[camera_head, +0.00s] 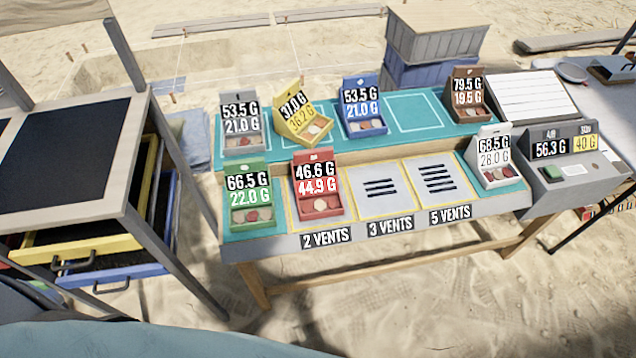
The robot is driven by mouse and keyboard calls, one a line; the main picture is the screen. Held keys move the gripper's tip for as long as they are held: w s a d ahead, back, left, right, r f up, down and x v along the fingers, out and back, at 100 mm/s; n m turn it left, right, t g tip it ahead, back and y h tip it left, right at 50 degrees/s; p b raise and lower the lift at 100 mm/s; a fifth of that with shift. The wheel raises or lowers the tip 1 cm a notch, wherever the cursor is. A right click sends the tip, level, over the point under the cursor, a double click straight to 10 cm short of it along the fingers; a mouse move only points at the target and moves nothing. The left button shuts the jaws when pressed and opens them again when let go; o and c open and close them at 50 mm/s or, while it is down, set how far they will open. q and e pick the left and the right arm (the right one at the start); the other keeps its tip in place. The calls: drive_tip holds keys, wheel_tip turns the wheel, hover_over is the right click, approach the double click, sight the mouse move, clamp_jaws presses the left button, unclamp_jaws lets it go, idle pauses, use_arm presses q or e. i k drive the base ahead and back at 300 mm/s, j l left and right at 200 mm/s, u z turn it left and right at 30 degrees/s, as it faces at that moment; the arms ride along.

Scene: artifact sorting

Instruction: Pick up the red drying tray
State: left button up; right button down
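The red drying tray (319,204) stands on the front row of the sorting table, on the pad labelled "2 VENTS". Its upright back reads 46.6 G and 44.9 G, and a few small pieces lie in its shallow front. The green tray is close on its left, and a bare vent pad is on its right. Neither of my grippers shows in the head view.
Green (250,207), grey (240,127), yellow (304,122), blue (363,107), brown (467,97) and white (492,160) trays share the table. A scale (571,158) is at right. A dark-topped rack with open drawers (75,246) stands left.

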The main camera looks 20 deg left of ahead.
sight(315, 173)
drive_tip(key=l+u, duration=0.1)
drive_tip(key=l, duration=0.4)
drive_tip(key=k+l+u, duration=0.1)
drive_tip(key=l, duration=0.4)
drive_tip(key=l+u, duration=0.1)
drive_tip(key=l, duration=0.4)
drive_tip(key=k+l+u, duration=0.1)
drive_tip(key=l, duration=0.35)
